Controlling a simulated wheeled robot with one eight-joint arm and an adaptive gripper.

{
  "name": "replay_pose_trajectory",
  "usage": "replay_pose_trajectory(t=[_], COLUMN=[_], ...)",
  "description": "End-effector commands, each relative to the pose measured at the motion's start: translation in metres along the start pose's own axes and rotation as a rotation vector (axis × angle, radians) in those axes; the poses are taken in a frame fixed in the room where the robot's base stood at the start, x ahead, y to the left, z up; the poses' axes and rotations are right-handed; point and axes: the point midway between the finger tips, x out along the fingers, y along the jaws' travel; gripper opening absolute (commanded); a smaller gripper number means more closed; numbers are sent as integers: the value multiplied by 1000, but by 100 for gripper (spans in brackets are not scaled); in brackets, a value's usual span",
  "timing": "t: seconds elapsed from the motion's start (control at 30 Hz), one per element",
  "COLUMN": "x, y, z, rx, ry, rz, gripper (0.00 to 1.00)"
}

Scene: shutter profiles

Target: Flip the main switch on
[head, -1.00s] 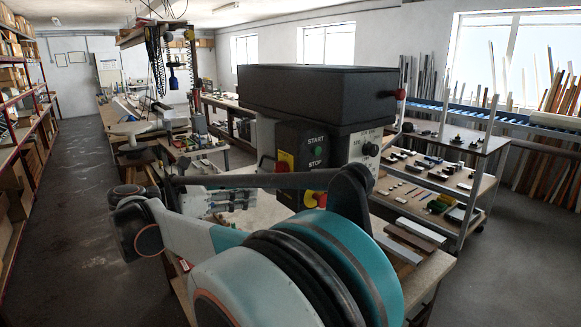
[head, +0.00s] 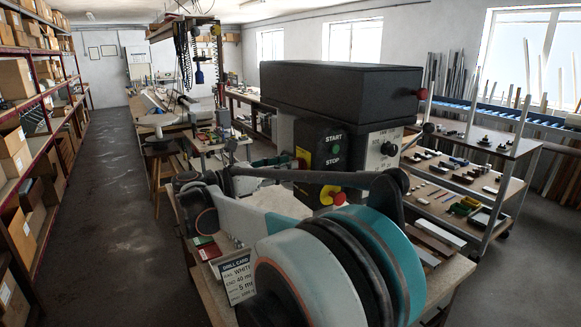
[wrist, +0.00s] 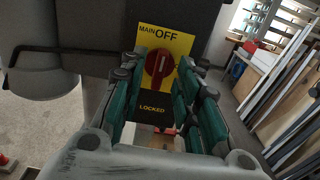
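The main switch is a red round knob (wrist: 159,63) on a yellow plate (wrist: 178,42) marked MAIN OFF, with LOCKED on a dark strip below. In the wrist view my gripper (wrist: 160,70) is open, with one teal finger on each side of the knob. Nothing is held between the fingers, and I cannot tell whether they touch the knob. In the head view the switch's yellow plate (head: 302,157) shows at the left side of the machine's START/STOP box (head: 331,146); its knob is not clear there.
A dark machine head (head: 340,90) stands over the bench. A red button on yellow (head: 339,198) sits below STOP. A drill card (head: 237,280) stands at the bench's left. A laden trolley (head: 480,190) is at right; the left aisle (head: 105,200) is clear.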

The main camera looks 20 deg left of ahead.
Motion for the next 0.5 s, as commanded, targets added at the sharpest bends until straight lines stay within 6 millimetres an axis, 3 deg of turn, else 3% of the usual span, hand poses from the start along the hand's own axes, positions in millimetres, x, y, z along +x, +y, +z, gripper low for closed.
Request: replay_pose_trajectory(t=[0.2, 0.5], x=[20, 23], y=[0, 0], z=[0, 0], rx=[0, 0], ry=[0, 0], rz=[0, 1], gripper=[30, 30])
